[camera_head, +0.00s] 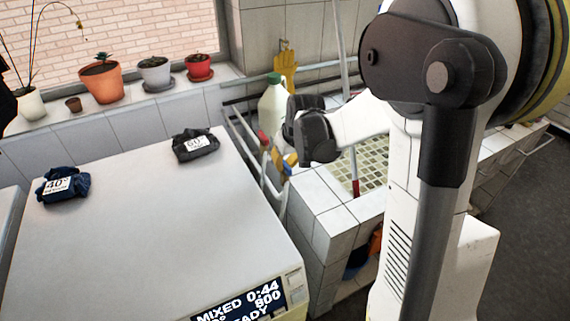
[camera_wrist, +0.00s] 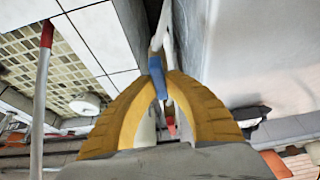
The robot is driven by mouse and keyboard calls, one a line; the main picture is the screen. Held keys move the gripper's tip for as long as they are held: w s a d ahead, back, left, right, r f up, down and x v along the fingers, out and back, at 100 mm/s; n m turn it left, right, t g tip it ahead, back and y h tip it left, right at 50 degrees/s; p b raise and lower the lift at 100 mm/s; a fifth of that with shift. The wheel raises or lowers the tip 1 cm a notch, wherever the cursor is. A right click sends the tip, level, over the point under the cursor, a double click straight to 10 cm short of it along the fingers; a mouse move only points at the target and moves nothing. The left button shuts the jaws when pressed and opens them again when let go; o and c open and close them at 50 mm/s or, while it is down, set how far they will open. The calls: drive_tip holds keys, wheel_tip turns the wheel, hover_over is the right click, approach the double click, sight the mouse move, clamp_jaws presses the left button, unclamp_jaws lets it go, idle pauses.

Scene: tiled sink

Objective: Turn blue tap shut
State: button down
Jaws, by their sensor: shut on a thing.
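The blue tap (camera_wrist: 158,71) shows in the wrist view as a small blue handle on a white pipe, between the yellow fingertips of my gripper (camera_wrist: 162,82). The fingers are closed in on the handle and touch it. In the head view my gripper (camera_head: 290,160) is at the pipes in the gap between the white machine and the tiled sink. Its dark wrist hides part of the pipework. The tap's exact angle is hard to tell.
A red tap (camera_head: 263,138) is on the pipes close by; a red part (camera_wrist: 171,125) also shows between my fingers. The white machine (camera_head: 150,230) stands left and the tiled sink (camera_head: 335,205) right, leaving a narrow gap. A pale bottle (camera_head: 272,108) stands behind.

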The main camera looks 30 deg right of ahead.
drive_tip(key=shift+m, duration=0.4)
drive_tip(key=m+h, duration=0.1)
drive_tip(key=m, duration=0.3)
drive_tip(key=shift+h, duration=0.4)
drive_tip(key=m, duration=0.2)
drive_tip(key=m+g+h, duration=0.1)
drive_tip(key=m, duration=0.1)
drive_tip(key=shift+g, duration=0.3)
drive_tip(key=m+g+h, duration=0.1)
drive_tip(key=m, duration=0.4)
drive_tip(key=shift+b, duration=0.3)
drive_tip(key=m+g, duration=0.2)
drive_tip(key=m, duration=0.2)
drive_tip(key=shift+h, duration=0.3)
drive_tip(key=c, duration=1.4)
unclamp_jaws()
